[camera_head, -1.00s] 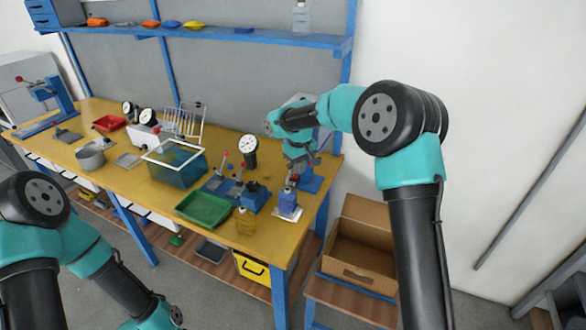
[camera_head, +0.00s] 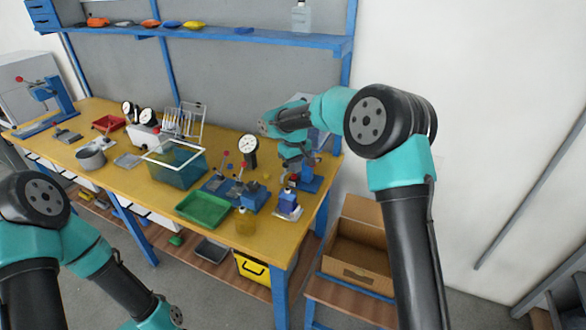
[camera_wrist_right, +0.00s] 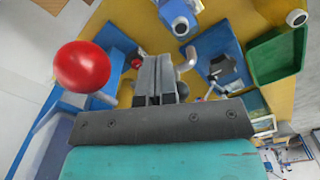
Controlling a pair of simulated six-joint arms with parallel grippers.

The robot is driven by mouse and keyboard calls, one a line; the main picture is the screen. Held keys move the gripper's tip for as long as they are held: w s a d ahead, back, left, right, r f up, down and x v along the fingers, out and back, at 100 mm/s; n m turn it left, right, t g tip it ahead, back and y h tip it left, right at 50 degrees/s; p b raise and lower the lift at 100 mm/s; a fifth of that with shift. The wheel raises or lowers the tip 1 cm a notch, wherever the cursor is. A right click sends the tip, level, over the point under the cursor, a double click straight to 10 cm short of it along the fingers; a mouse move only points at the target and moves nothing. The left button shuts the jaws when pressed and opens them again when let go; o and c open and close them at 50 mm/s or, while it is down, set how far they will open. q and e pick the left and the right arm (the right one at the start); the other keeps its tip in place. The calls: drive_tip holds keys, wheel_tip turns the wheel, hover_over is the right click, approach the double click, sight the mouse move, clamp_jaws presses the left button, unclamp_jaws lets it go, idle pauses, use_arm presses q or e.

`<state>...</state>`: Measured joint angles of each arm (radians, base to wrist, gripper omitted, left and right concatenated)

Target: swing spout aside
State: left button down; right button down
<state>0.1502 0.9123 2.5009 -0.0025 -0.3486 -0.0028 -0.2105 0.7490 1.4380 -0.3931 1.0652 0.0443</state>
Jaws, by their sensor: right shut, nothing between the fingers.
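A grey bent tube (camera_wrist_right: 188,58), which looks like the spout, shows in the right wrist view just right of my fingertips. I cannot tell whether they touch. My right gripper (camera_wrist_right: 157,62) is shut and empty, close above the blue press-like device (camera_wrist_right: 112,50) with a red ball knob (camera_wrist_right: 82,66). In the head view, my right gripper (camera_head: 297,168) hangs over this device (camera_head: 312,184) at the right end of the bench, and my arm hides much of it. My left gripper is out of view; only the left arm shows at lower left.
A blue block (camera_head: 288,202) on a white plate stands at the bench front, beside an amber bottle (camera_head: 245,222). A green tray (camera_head: 203,208), a lever fixture (camera_head: 235,192) and a dial gauge (camera_head: 248,148) stand to the left. A cardboard box (camera_head: 357,262) sits below right.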

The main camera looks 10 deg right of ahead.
drive_tip(key=shift+w+a, duration=0.1)
drive_tip(key=shift+a, duration=0.05)
drive_tip(key=shift+w+a, duration=0.35)
drive_tip(key=shift+a, duration=0.25)
idle(0.3)
